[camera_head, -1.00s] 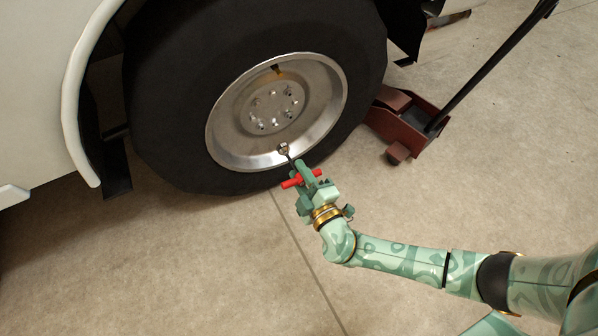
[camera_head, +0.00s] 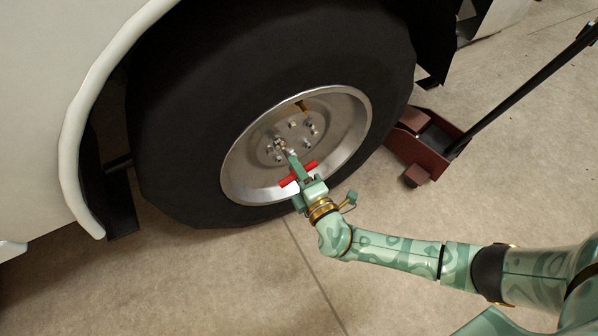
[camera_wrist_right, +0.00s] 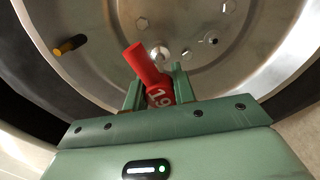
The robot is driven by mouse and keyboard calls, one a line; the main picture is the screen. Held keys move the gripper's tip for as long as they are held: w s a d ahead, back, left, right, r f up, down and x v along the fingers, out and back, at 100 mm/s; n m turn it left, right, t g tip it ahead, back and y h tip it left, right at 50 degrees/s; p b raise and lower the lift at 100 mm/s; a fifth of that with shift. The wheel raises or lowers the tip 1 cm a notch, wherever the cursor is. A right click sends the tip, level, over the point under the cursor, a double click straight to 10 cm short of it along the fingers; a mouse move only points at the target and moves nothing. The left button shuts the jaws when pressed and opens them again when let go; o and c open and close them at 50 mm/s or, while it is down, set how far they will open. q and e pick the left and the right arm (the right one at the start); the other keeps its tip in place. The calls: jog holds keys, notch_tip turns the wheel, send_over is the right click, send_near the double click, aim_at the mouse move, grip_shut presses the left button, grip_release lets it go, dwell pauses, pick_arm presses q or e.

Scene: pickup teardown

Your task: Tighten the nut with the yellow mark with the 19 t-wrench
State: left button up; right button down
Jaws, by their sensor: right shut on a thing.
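The 19 t-wrench shows its red cross handle (camera_head: 310,165) in the head view. The wrist view shows the red handle (camera_wrist_right: 158,85) with a white 19 on it. My right gripper (camera_head: 295,165) is shut on the wrench at the handle. The wrench points at the wheel hub (camera_head: 290,135), its tip at the left part of the nut ring; I cannot tell whether it is seated on a nut. I cannot make out a yellow mark on any nut. My left gripper is out of view.
The black tyre (camera_head: 190,110) surrounds the metal rim (camera_head: 350,120). A yellow and black stem (camera_wrist_right: 70,44) sticks out inside the rim. A red floor jack (camera_head: 425,145) with a long black handle stands right of the wheel. The white body panel is at left. Floor in front is open.

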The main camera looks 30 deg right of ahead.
jog(key=shift+w, duration=0.2)
jog(key=shift+w, duration=0.7)
jog(key=m, duration=0.5)
jog(key=shift+m, duration=0.3)
jog(key=shift+w+r+m, duration=0.1)
jog(key=shift+m, duration=0.8)
jog(key=m, duration=0.3)
jog(key=shift+w, duration=0.1)
jog(key=shift+r, duration=0.1)
